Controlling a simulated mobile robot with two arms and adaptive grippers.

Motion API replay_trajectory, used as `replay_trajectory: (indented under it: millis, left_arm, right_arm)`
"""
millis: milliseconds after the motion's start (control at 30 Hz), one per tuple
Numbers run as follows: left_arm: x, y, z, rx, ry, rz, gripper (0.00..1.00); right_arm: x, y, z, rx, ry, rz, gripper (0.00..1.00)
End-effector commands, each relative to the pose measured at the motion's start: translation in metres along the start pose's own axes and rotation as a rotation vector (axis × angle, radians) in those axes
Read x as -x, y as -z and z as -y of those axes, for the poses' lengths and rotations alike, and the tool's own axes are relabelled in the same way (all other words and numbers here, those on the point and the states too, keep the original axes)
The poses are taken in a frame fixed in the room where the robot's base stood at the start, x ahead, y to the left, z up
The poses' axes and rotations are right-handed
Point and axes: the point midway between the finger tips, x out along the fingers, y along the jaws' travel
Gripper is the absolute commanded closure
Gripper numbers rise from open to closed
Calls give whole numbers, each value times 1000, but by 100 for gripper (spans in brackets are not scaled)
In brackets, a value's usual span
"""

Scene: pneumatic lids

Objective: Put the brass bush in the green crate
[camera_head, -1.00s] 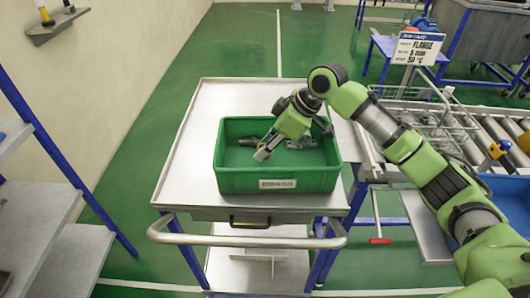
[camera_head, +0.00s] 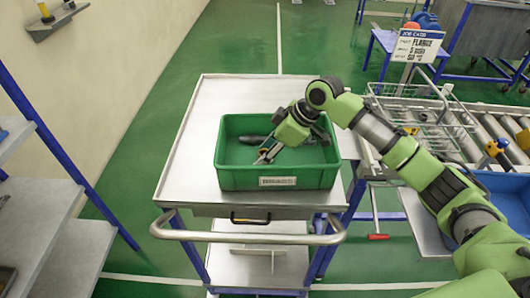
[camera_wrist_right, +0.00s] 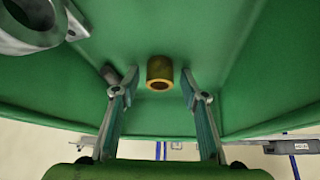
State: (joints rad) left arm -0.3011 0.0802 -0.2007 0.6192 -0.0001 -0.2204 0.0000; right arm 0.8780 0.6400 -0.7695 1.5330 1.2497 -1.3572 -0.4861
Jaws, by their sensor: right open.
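The green crate (camera_head: 230,178) stands on the cart top. In the right wrist view its green inside (camera_wrist_right: 150,25) fills most of the picture. The brass bush (camera_wrist_right: 160,72) is a short hollow cylinder inside the crate, between and just beyond my right fingertips, touching neither. I cannot make it out in the head view. My right gripper (camera_head: 265,155) is open and reaches down into the crate; its spread fingers also show in the wrist view (camera_wrist_right: 160,90). My left gripper is out of view.
A grey flanged metal part (camera_wrist_right: 35,25) and a small grey piece (camera_wrist_right: 111,73) are also in the crate. A dark part (camera_head: 254,139) lies at its back. The cart top (camera_head: 187,150) is clear left of the crate. A roller conveyor (camera_head: 480,120) with a wire basket is at right.

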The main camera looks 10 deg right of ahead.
Motion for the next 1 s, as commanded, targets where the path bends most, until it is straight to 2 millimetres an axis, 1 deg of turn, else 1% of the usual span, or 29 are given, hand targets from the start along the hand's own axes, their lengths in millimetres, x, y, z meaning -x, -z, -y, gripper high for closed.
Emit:
replay_trajectory:
  millis: [67, 167, 400, 500, 600, 700, 800, 1000]
  left_arm:
    - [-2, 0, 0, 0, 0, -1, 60]
    - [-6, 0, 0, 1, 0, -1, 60]
    - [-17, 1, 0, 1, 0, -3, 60]
    - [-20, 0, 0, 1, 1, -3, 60]
    - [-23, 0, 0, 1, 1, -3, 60]
    - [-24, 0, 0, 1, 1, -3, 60]
    - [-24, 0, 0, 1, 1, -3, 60]
    - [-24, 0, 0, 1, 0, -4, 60]
  right_arm:
    - [5, 0, -1, 1, -3, -1, 60]
    - [18, 0, -2, 1, -4, -2, 60]
    - [69, 0, -2, 1, -6, -2, 60]
    - [89, 0, -1, 1, -4, -2, 60]
    - [104, 0, -1, 1, -2, -1, 60]
    - [115, 1, -1, 1, -2, -2, 60]
    - [120, 0, 0, 0, 0, 0, 60]
    - [121, 1, 0, 0, 1, 0, 60]
